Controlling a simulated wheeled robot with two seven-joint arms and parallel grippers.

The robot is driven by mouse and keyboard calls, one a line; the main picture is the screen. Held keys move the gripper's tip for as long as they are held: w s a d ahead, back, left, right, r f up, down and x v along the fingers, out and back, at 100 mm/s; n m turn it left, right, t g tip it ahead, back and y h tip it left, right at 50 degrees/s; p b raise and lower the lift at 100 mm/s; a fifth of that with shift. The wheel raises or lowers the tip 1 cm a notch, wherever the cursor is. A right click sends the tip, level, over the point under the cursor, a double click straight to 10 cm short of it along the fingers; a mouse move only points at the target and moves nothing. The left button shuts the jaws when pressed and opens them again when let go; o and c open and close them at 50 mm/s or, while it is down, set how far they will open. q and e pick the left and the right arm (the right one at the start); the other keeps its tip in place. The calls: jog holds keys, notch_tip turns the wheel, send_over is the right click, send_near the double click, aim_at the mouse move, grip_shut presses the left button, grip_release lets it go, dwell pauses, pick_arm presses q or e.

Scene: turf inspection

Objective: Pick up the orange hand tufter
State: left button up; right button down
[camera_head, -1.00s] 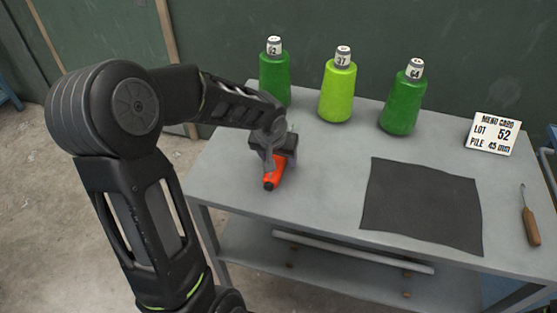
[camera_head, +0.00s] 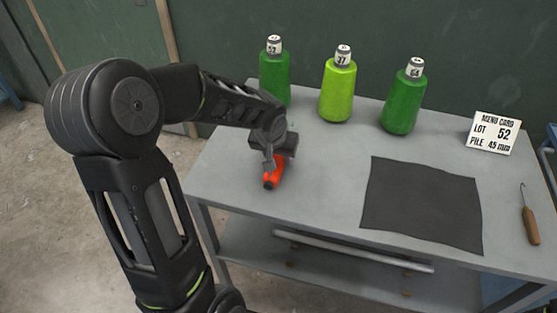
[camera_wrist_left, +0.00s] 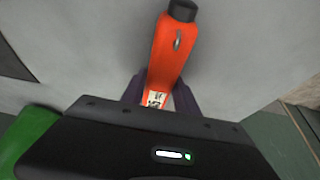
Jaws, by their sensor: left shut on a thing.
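The orange hand tufter (camera_head: 273,178) is at the left part of the grey table, partly hidden under my left gripper (camera_head: 275,160). In the left wrist view the orange tufter (camera_wrist_left: 172,50) has a dark end cap, a small metal part and a white label. The fingers of my left gripper (camera_wrist_left: 160,97) are on both sides of its body near the label, shut on it. Whether the tufter touches the tabletop is hard to tell. My right gripper is in no view.
Dark green (camera_head: 275,78), lime (camera_head: 338,92) and green (camera_head: 403,105) numbered yarn cones stand along the back of the table (camera_head: 310,190). A dark mat (camera_head: 420,205) lies at centre right. A card (camera_head: 491,133) reading LOT 52 and a wooden-handled hook (camera_head: 530,225) are at the right.

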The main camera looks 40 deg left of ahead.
pick_arm(q)
grip_shut()
dwell(0.4)
notch_tip(320, 180, up, 10)
jog(key=shift+r+b, duration=0.1)
jog(key=shift+b, duration=0.2)
dwell(0.7)
